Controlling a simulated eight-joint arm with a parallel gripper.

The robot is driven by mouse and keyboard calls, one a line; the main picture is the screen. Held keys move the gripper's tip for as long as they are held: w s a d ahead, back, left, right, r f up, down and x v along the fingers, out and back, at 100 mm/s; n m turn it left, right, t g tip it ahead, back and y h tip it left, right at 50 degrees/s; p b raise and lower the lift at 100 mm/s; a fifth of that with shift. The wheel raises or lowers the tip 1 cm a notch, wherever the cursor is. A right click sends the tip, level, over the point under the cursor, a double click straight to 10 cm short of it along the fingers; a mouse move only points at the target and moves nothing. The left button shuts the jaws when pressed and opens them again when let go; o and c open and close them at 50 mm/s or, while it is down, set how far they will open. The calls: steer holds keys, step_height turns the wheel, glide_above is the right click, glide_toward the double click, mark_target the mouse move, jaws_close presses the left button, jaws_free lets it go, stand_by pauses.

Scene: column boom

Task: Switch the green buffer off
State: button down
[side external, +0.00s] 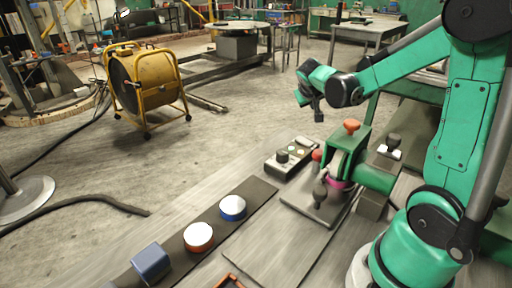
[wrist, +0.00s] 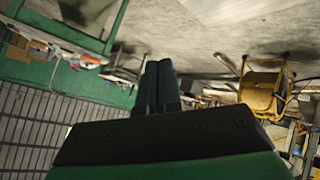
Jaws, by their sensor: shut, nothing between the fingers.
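The green buffer (side external: 378,178) stands on a grey plate on the bench in the side view, with a pinkish wheel (side external: 338,184) at its front. An orange-red mushroom knob (side external: 351,126) sits on top of its green housing. A second red knob (side external: 317,155) shows at its left side. My gripper (side external: 319,117) hangs in the air above and left of the buffer, apart from it. In the wrist view, my gripper's two dark fingers (wrist: 158,66) are together with nothing between them. The buffer cannot be made out in the wrist view.
A control box (side external: 291,158) with a black knob and pale buttons stands left of the buffer. A grey box with a dark knob (side external: 393,140) stands right. A dark strip holds a blue block (side external: 151,262) and two white-topped discs (side external: 199,236). A yellow fan (side external: 145,83) stands on the floor.

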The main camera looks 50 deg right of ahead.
mark_target(304, 142)
steer(key=shift+w+f, duration=0.2)
steer(key=shift+f, duration=1.25)
steer(key=shift+w+f, duration=0.25)
steer(key=shift+f, duration=1.25)
steer(key=shift+w+f, duration=0.2)
steer(key=shift+f, duration=1.75)
steer(key=shift+r, duration=0.55)
steer(key=shift+s+r, duration=0.2)
steer(key=shift+r, duration=1.05)
steer(key=shift+s+r, duration=0.2)
steer(key=shift+r, duration=1)
